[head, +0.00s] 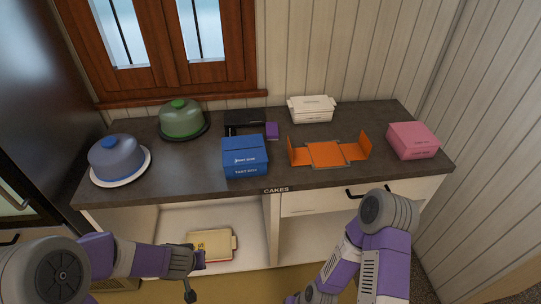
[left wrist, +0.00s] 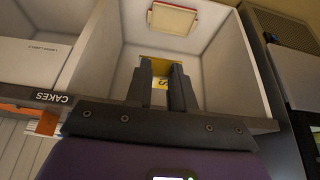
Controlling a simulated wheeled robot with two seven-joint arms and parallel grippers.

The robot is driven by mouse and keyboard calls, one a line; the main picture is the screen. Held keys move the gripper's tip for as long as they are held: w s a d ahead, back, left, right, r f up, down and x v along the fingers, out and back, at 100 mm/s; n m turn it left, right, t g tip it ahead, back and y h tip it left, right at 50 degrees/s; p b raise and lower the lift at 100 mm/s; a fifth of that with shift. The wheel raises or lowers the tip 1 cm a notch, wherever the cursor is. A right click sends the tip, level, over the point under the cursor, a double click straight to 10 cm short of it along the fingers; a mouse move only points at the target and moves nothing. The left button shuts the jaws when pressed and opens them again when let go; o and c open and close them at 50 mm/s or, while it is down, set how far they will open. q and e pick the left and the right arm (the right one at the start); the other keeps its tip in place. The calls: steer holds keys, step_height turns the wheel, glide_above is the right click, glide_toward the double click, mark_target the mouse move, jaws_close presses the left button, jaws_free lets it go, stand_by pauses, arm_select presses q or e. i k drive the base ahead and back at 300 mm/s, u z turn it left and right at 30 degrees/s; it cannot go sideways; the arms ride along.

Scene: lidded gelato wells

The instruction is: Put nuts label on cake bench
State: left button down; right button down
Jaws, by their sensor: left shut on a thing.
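My left gripper (left wrist: 162,80) is shut on a small yellow label (left wrist: 160,84), which shows between its dark fingers. Part of a dark letter like an S shows on the label; the rest is hidden. In the head view the left gripper is low at the front of the bench, and the label cannot be made out there. The cake bench has a dark top (head: 200,188) and a CAKES sign (head: 276,189) on its front edge. My right arm comes in at the lower right, but its gripper is out of view.
On the bench stand a blue-grey domed dish (head: 117,158), a green domed dish (head: 183,118), a blue box (head: 245,157), an open orange box (head: 327,153), a white tub (head: 311,109) and a pink box (head: 412,140). A cream box (head: 211,245) lies in the open compartment below.

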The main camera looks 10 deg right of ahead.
mark_target(201, 174)
steer(key=k, duration=0.45)
steer(key=u, duration=1.7)
steer(key=i, duration=1.25)
steer(key=z, duration=1.8)
